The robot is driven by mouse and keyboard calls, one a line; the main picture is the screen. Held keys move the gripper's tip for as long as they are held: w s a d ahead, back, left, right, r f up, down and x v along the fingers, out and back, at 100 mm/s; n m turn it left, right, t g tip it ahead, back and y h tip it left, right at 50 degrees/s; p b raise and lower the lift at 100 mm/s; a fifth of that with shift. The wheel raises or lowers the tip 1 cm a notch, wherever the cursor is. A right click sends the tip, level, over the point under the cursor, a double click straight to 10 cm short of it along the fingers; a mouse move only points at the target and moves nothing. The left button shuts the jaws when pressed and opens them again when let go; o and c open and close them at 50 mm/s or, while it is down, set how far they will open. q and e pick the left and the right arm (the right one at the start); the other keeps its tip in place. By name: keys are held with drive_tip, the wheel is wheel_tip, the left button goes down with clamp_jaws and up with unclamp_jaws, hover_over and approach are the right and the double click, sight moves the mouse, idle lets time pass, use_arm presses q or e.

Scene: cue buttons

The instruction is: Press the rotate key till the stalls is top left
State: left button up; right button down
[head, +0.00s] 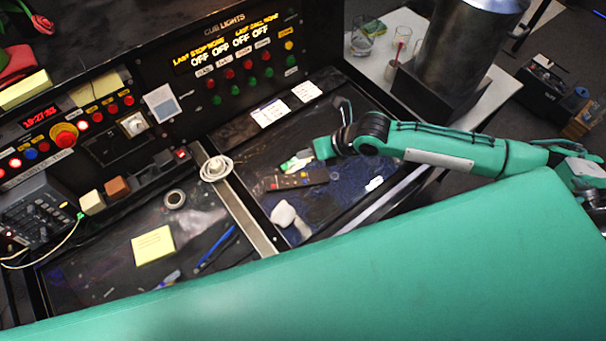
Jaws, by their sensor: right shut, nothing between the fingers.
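The cue lights panel (238,65) stands upright at the back, with rows of red and green buttons and several lit OFF readouts. I cannot make out which control is the rotate key, and no picture or label for the stalls is readable. My right gripper (318,150) is at the end of the teal arm from the right. It is small and partly lost against the dark desk; it is shut and empty, over the right desk bay, in front of the panel and apart from its buttons. My left gripper is not in view.
A grey keyed unit (38,217) stands at the left. A coiled white piece (217,168) sits on the divider between desk bays. A yellow note (153,245), blue pen (215,249) and dark remote (297,179) lie on the desk. A metal cylinder (468,45) stands back right.

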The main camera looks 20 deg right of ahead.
wheel_tip(320, 180, down, 7)
drive_tip(key=b, duration=0.4)
drive_tip(key=shift+f+b, duration=0.2)
drive_tip(key=shift+b, duration=0.15)
drive_tip(key=shift+f, duration=0.15)
idle(1.4)
drive_tip(key=shift+f+b, duration=0.25)
drive_tip(key=shift+b, duration=0.2)
drive_tip(key=shift+f, duration=0.3)
drive_tip(key=shift+r, duration=0.1)
idle(0.4)
drive_tip(key=shift+r, duration=0.7)
drive_tip(key=shift+p, duration=0.3)
wheel_tip(320, 180, up, 5)
drive_tip(key=p, duration=0.3)
